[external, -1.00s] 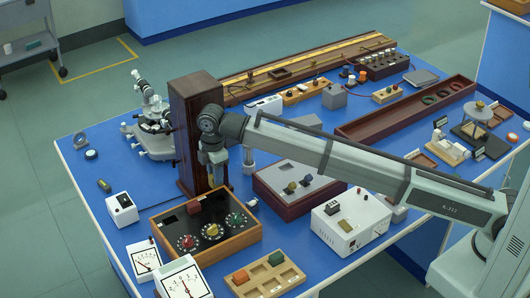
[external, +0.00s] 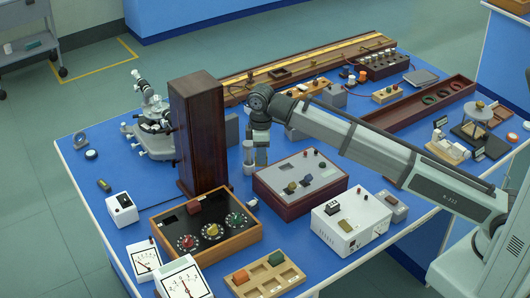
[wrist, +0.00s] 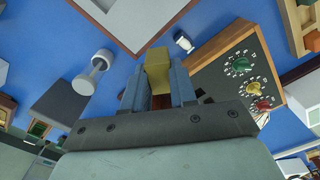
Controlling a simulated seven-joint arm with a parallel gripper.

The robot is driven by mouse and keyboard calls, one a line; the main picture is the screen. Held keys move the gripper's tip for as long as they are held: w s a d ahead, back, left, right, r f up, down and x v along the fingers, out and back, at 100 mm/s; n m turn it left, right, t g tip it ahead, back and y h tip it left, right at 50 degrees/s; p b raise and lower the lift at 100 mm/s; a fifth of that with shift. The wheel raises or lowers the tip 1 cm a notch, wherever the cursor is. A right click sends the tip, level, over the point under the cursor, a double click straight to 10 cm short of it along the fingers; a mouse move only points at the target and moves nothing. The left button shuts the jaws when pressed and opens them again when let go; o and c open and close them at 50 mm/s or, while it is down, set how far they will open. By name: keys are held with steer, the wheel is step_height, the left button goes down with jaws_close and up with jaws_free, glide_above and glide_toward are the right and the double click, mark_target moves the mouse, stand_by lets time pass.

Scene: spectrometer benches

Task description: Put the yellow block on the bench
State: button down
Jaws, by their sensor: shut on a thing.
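The yellow block (wrist: 157,70) is between the two blue-grey fingers of my gripper (wrist: 158,88) in the wrist view, with its end sticking out past the tips. My gripper is shut on it. In the external view my gripper (external: 261,160) points down over the blue bench (external: 115,178), right of the tall dark wooden tower (external: 198,130) and behind the grey-topped box with knobs (external: 300,182). The block is too small to make out there, and I cannot tell its height above the bench.
A pale cylindrical post (external: 248,160) stands close left of my gripper, also seen in the wrist view (wrist: 92,74). A wooden dial box (external: 207,232) lies in front of the tower. A white box (external: 350,222) is at the front right. Blue surface shows between these.

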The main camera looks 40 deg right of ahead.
steer(key=d+m, duration=0.6)
steer(key=d, duration=2.8)
steer(key=w+a+f+n, duration=0.3)
steer(key=w+a+n, duration=0.3)
steer(key=w+a, duration=0.1)
steer(key=w+a+f+n, duration=0.3)
steer(key=w+a+n, duration=0.3)
steer(key=w+n, duration=0.1)
step_height(320, 180, down, 10)
steer(key=shift+s+a+r, duration=0.1)
steer(key=shift+s+r, duration=0.05)
steer(key=shift+r, duration=0.1)
steer(key=shift+f, duration=0.15)
steer(key=c, duration=0.9)
jaws_free()
step_height(320, 180, up, 12)
